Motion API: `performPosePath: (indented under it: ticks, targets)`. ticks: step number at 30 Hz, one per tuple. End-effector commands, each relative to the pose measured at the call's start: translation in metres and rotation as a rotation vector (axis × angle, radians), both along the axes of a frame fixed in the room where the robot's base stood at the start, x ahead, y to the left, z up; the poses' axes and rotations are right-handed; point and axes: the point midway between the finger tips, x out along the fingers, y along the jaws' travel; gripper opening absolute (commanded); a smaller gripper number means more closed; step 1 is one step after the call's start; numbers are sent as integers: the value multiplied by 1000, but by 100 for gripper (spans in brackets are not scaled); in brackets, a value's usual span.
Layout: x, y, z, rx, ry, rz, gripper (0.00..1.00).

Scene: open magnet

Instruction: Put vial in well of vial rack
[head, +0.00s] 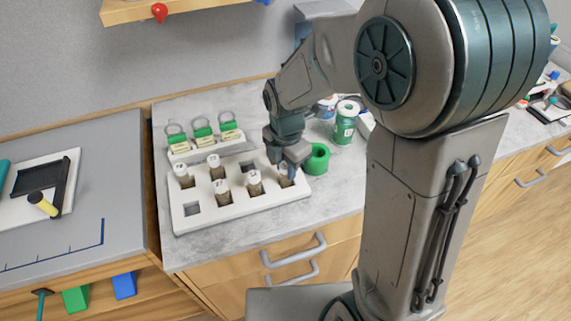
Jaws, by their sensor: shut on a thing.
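The white vial rack (236,208) lies on the counter in the head view. Several white-capped vials stand in it, one at its left end (184,176). A dark empty well (192,209) shows at the front left, and another (246,166) shows in the back row. My gripper (287,169) points down over the right end of the rack, shut on a vial (287,177). That vial is upright at the front right of the rack. I cannot tell whether its base is inside a well, and the fingers partly cover it.
A smaller white rack (206,151) with green-banded items stands just behind. A green ring-shaped object (317,159) sits close to the right of my gripper. A green canister (345,122) is farther back. Bare counter (215,241) lies in front.

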Motion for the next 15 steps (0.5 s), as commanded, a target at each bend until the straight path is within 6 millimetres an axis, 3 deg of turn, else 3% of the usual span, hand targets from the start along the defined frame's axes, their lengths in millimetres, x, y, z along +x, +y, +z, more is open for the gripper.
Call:
performPosePath:
  ticks: [3, 4, 6, 15]
  targets:
    - [0, 0, -5, 0, 0, -1, 2]
    - [0, 0, -4, 0, 0, -1, 31]
    - [0, 0, -3, 0, 0, -1, 47]
    - [0, 0, -2, 0, 0, 0, 47]
